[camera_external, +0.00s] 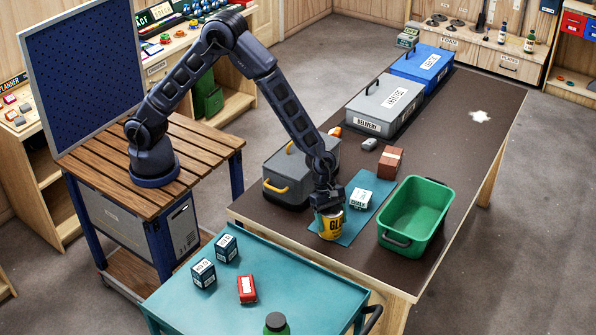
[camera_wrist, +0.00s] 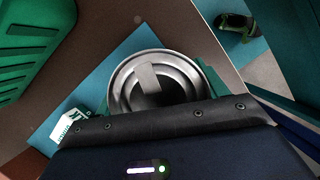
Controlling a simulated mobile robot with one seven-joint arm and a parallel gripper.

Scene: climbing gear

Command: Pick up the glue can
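The glue can (camera_external: 331,224) is yellow with dark lettering and stands at the near end of the teal mat (camera_external: 349,233) on the brown workbench. My gripper (camera_external: 327,203) points down at the can's top and overlaps it in the external view. In the wrist view the can's round metal top (camera_wrist: 157,80) lies just past the edge of my gripper's dark housing, which covers its lower part.
A white-and-green chalk box (camera_external: 360,198) lies on the mat behind the can. A green bin (camera_external: 414,215) stands right of it. A grey toolbox with yellow handles (camera_external: 300,172) stands left. A teal cart (camera_external: 215,308) with several small boxes is in front. A brick-red block (camera_external: 390,162) lies farther back.

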